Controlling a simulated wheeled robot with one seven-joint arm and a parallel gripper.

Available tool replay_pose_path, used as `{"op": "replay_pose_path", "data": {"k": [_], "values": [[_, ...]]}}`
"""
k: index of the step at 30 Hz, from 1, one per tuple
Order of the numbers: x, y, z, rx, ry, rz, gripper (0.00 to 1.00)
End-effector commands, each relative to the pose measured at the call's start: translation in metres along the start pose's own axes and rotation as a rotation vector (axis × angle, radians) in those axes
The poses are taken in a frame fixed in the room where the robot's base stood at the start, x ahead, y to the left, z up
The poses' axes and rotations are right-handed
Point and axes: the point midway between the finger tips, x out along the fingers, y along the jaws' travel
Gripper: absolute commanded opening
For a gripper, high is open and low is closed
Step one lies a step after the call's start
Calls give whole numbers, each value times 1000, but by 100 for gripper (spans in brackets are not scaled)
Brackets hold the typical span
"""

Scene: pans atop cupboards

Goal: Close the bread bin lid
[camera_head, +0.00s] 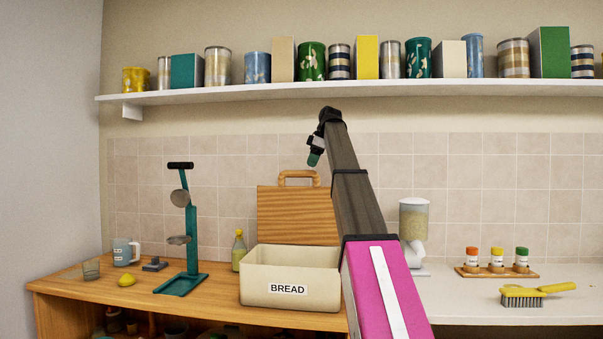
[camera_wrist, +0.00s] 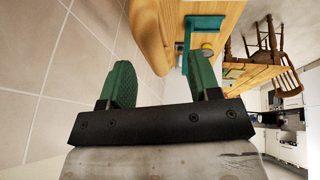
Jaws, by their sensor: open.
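The cream bread bin (camera_head: 290,292), labelled BREAD, stands on the wooden counter. Its wooden lid (camera_head: 290,215) is open and stands upright behind the bin, with a wooden handle (camera_head: 298,174) on its top edge. My gripper (camera_head: 315,157) is above the lid, near the handle but apparently apart from it. In the wrist view its two green fingers (camera_wrist: 163,80) are spread apart with nothing between them. A rounded wooden piece (camera_wrist: 150,35) shows beyond the fingers; I cannot tell surely whether it is the lid. My arm hides the right end of the bin and lid.
A shelf (camera_head: 240,92) of canisters and boxes runs above. Left of the bin stand a bottle (camera_head: 239,252) and a teal press (camera_head: 190,240). Right of my arm are a dispenser (camera_head: 413,220), spice jars (camera_head: 497,260) and a brush (camera_head: 525,296). The tiled wall is close behind.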

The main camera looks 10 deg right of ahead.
Motion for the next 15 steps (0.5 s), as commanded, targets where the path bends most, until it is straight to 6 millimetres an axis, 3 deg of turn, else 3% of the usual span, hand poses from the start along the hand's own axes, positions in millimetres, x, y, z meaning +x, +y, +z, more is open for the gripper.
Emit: {"op": "replay_pose_path", "data": {"k": [5, 9, 15], "values": [[14, 16, -29, -2, 1, 0, 57], [38, 12, -27, 0, 0, -2, 57], [58, 13, -27, 0, 0, 0, 57]]}}
